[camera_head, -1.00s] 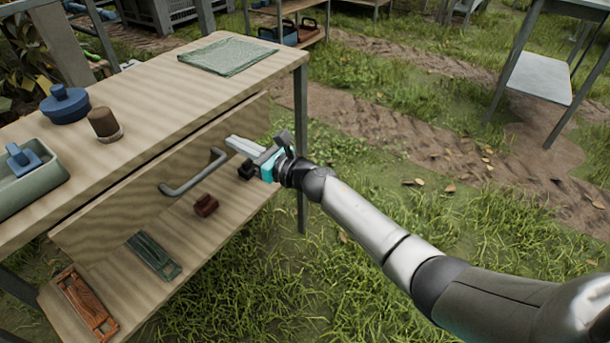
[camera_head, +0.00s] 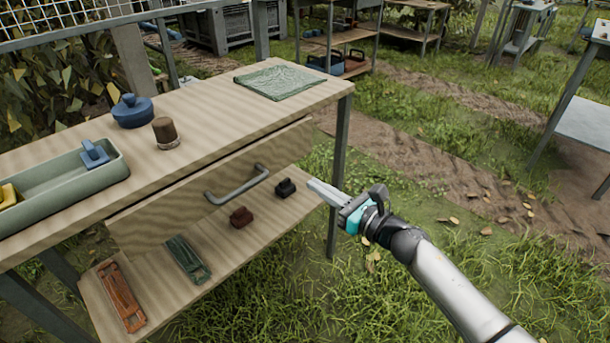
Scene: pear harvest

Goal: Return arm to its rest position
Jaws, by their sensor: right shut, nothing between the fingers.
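My right gripper (camera_head: 326,193) comes in from the lower right on my grey arm. Its fingers are shut with nothing between them. It hangs in the air to the right of the drawer handle (camera_head: 237,185), apart from it. The drawer (camera_head: 160,217) under the wooden table top (camera_head: 205,110) stands partly pulled out. My left gripper is not in this view.
The table's leg (camera_head: 340,170) is close behind my gripper. The lower shelf (camera_head: 235,245) holds a black block (camera_head: 285,188), a dark red block (camera_head: 241,217), a green piece (camera_head: 188,259) and a brown piece (camera_head: 121,296).

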